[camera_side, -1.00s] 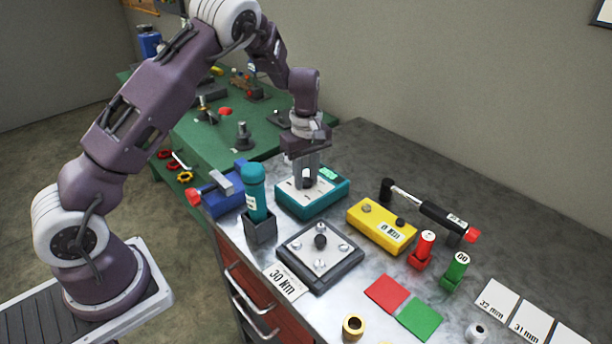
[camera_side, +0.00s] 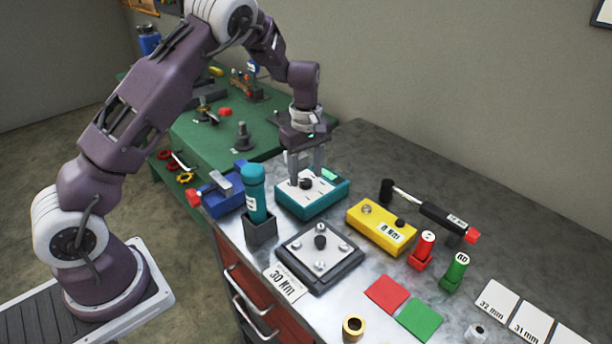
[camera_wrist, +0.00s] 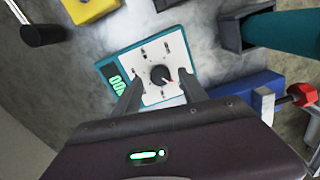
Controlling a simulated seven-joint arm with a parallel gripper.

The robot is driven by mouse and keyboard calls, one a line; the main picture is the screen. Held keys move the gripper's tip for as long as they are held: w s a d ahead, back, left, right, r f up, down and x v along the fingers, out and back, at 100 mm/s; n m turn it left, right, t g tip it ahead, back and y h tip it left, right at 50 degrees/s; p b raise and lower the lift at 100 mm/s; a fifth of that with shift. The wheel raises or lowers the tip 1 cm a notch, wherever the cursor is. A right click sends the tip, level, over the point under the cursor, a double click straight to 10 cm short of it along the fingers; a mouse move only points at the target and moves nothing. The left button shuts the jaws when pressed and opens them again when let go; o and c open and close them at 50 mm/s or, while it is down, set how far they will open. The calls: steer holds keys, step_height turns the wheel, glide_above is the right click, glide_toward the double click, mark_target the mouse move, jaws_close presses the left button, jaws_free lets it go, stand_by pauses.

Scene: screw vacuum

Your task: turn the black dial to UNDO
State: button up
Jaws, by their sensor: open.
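The black dial (camera_side: 306,184) is a round knob on the white face of a teal box (camera_side: 325,204). In the wrist view the dial (camera_wrist: 160,75) has a red mark pointing to the lower right in the picture. Small marks surround it on the white panel, too small to read. The box's green display (camera_wrist: 117,85) shows digits, partly cut off by a finger. My gripper (camera_side: 305,174) is over the box, fingers pointing down and apart. In the wrist view its fingers (camera_wrist: 161,92) stand on either side of the dial with a gap; nothing is between them in contact.
A teal bottle in a grey holder (camera_side: 260,230) and a blue vise (camera_side: 222,196) stand left of the box. A yellow box (camera_side: 382,228) is to the right. A grey plate with screws (camera_side: 320,256) lies in front.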

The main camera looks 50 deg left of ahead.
mark_target(306, 182)
step_height(306, 182, up, 6)
steer(key=shift+f, duration=0.2)
steer(key=s+d+r+m+t, duration=0.1)
steer(key=s+d+r+m, duration=0.2)
steer(key=s+r, duration=0.25)
steer(key=s+d+r+m+t+h, duration=0.1)
steer(key=s+d+r+m, duration=0.15)
steer(key=s+r, duration=0.3)
steer(key=s+d+r+m+t, duration=0.1)
steer(key=s+d+r+m, duration=0.15)
steer(key=s+r, duration=0.3)
steer(key=s+d+m+t+y, duration=0.1)
steer(key=s+d+m+t, duration=0.1)
steer(key=s+m, duration=0.6)
steer(key=s, duration=0.6)
steer(key=shift+s+f+t, duration=0.3)
steer(key=shift+s+f, duration=0.1)
